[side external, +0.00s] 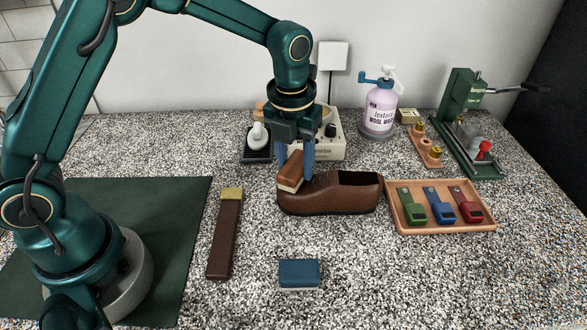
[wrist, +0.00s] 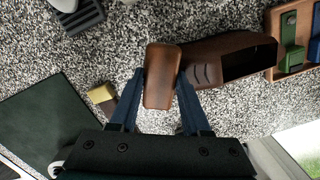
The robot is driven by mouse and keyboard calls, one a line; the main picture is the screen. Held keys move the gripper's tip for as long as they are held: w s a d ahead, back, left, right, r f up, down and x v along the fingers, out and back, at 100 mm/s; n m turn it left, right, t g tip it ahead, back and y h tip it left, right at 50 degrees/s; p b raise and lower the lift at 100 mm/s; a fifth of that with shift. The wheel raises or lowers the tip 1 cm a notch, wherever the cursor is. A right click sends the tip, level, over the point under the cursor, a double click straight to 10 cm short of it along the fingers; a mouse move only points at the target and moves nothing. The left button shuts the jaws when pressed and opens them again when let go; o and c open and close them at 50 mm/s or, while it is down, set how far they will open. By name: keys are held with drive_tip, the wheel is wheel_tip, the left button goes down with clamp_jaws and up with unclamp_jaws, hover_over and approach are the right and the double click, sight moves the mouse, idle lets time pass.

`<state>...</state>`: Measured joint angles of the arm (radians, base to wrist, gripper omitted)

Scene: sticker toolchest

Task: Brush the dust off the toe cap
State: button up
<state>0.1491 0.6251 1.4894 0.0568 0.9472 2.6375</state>
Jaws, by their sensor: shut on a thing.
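A brown leather shoe (side external: 325,199) lies on the speckled worktop with its toe to the left and its dark opening to the right. It also shows in the wrist view (wrist: 207,60). My gripper (side external: 301,170) is shut on a brown wooden brush (side external: 291,171) with a paler underside. The brush is tilted and sits over the toe cap; I cannot tell whether it touches. In the wrist view the brush (wrist: 162,75) lies between the two blue fingers and hides part of the toe. Any dust on the toe cap is not visible.
A long dark brown tool with a yellowish end (side external: 226,230) lies left of the shoe. A blue block (side external: 299,272) lies in front. An orange tray (side external: 440,226) with green, blue and red pieces stands right. A spray bottle (side external: 380,105) and green press (side external: 463,120) stand behind.

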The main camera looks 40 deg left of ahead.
drive_tip(key=shift+w+a+r, duration=0.1)
drive_tip(key=shift+w+a, duration=0.4)
drive_tip(key=shift+w, duration=0.05)
drive_tip(key=shift+r, duration=0.1)
drive_tip(key=shift+r, duration=2.95)
drive_tip(key=shift+r, duration=1.45)
drive_tip(key=shift+r, duration=0.1)
